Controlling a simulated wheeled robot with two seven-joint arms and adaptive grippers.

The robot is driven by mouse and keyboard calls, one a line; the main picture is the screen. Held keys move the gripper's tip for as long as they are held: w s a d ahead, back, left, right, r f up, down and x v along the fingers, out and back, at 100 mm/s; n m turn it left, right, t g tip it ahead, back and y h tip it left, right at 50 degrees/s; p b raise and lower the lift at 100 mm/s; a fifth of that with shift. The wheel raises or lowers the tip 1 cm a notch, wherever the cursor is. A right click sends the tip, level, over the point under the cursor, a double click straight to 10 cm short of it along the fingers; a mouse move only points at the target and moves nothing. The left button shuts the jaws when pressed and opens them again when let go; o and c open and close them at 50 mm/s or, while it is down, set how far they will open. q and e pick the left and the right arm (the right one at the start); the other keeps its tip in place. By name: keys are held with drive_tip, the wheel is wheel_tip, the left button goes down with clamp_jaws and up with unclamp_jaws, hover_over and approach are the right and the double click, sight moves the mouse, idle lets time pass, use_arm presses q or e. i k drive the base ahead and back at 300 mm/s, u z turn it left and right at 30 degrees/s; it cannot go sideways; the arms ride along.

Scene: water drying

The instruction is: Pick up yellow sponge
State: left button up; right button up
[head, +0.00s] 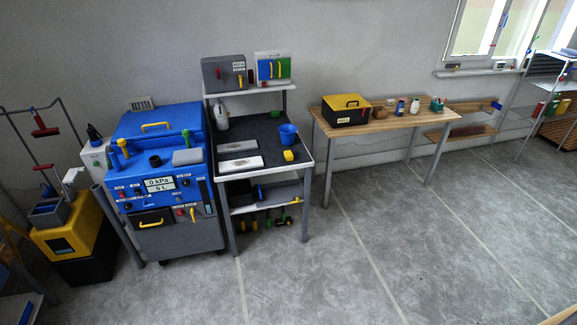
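A small yellow block that looks like the sponge (289,155) lies on the dark top of the workbench (262,133), near its right front edge. It sits just in front of a blue bucket (288,134), and from here I cannot tell whether they touch. Neither my left nor my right gripper shows in the head view. Nothing visible holds the sponge.
A blue machine (150,130) with a display stands left of the workbench. Two pale plates lie on the bench, one of them the front plate (241,164). A wooden table (385,122) with a yellow-black toolbox (346,110) stands right. The grey floor (400,240) in front is clear.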

sight(288, 156)
drive_tip(key=u, duration=0.4)
drive_tip(key=i, duration=2.5)
drive_tip(key=u, duration=0.05)
